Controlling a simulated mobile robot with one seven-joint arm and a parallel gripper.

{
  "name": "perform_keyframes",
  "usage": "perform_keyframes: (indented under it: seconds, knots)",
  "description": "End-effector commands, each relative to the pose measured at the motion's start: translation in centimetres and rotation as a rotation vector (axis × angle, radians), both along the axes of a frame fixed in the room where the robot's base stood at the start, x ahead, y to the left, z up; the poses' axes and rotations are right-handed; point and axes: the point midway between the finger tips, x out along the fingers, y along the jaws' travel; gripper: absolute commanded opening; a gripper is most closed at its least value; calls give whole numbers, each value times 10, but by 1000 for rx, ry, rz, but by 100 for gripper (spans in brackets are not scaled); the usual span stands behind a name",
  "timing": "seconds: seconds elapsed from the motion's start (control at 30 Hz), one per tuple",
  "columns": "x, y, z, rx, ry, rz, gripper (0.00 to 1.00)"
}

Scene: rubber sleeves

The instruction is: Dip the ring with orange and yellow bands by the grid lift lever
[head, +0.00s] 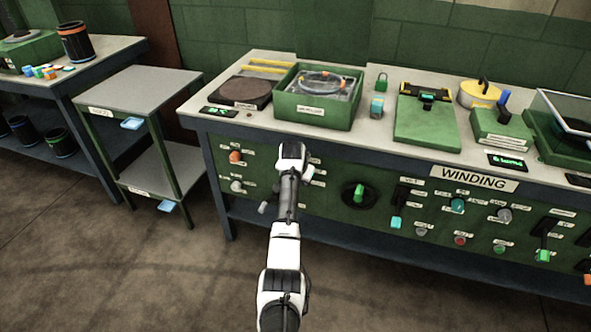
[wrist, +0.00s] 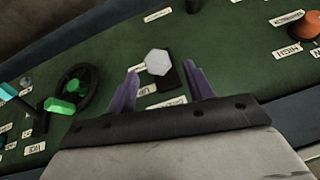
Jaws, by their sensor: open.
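A pale ring with orange spots (head: 325,77) sits in the open green box (head: 312,112) on the bench; I cannot make out yellow bands on it. My gripper (head: 291,153) is at the green front panel below this box. In the wrist view my gripper (wrist: 161,72) is open, with its two purple fingers apart. A pale hexagonal lever knob (wrist: 158,62) on a dark slot shows between the fingertips, and a label that seems to read "UP" is beside it. I cannot tell if the fingers touch the knob. In the head view my arm hides this lever.
An orange knob (head: 236,157) is on the left. A teal-ended lever (head: 397,222) stands further right. A grey shelf stand (head: 140,90) is left of the bench.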

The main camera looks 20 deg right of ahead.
Motion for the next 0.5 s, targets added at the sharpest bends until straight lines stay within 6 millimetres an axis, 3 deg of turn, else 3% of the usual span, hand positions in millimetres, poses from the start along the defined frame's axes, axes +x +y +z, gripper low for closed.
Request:
perform_keyframes:
  seconds: [0.3, 0.5]
  knots:
    - [-24, 11, 48, -2, -5, 1, 52]
    - [-33, 14, 65, -2, -3, 1, 52]
